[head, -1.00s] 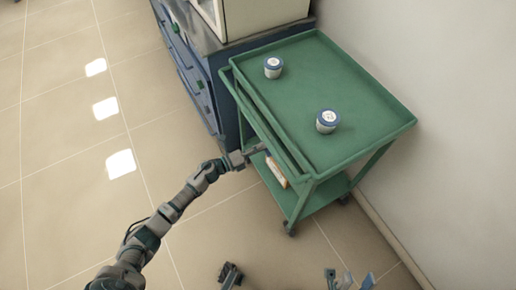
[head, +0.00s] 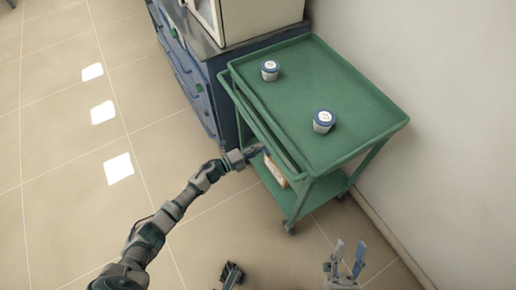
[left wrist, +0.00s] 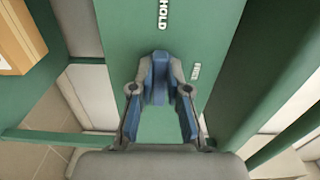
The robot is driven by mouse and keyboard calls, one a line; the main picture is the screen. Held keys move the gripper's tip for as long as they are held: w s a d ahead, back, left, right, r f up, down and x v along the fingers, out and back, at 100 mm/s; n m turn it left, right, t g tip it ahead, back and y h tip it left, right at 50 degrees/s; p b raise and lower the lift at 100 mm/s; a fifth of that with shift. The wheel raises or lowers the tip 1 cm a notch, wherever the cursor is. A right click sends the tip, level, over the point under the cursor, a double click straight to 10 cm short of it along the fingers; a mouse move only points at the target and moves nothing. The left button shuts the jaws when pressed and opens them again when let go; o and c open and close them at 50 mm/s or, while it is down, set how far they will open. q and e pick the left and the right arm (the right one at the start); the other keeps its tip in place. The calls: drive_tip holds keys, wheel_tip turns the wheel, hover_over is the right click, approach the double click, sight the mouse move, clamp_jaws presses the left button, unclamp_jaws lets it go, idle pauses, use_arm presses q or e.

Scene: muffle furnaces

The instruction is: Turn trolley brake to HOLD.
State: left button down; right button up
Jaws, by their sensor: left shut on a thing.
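The green trolley (head: 335,85) stands against the wall in the head view. My left gripper (head: 259,149) reaches its near left side, just below the top tray. In the left wrist view, the fingers of my left gripper (left wrist: 160,78) are shut, with their blue pads drawn together in front of a green panel. The brake handle is hidden between them. The white HOLD label (left wrist: 163,15) is above the fingertips, and the FREE label (left wrist: 196,71) is to their right. My right gripper (head: 349,254) is open and empty at the bottom edge of the head view, apart from the trolley.
An orange and white box (head: 275,171) is on the lower shelf. A blue cabinet (head: 190,85) adjoins the trolley at left. The floor at left is clear.

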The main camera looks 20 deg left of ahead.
use_arm(q)
drive_tip(key=shift+w+a, duration=0.1)
drive_tip(key=shift+a, duration=0.15)
drive_tip(key=c, duration=1.4)
unclamp_jaws()
drive_tip(key=shift+c, duration=0.2)
drive_tip(key=o, duration=0.3)
drive_tip(key=shift+f, duration=0.15)
drive_tip(key=v, duration=1.2)
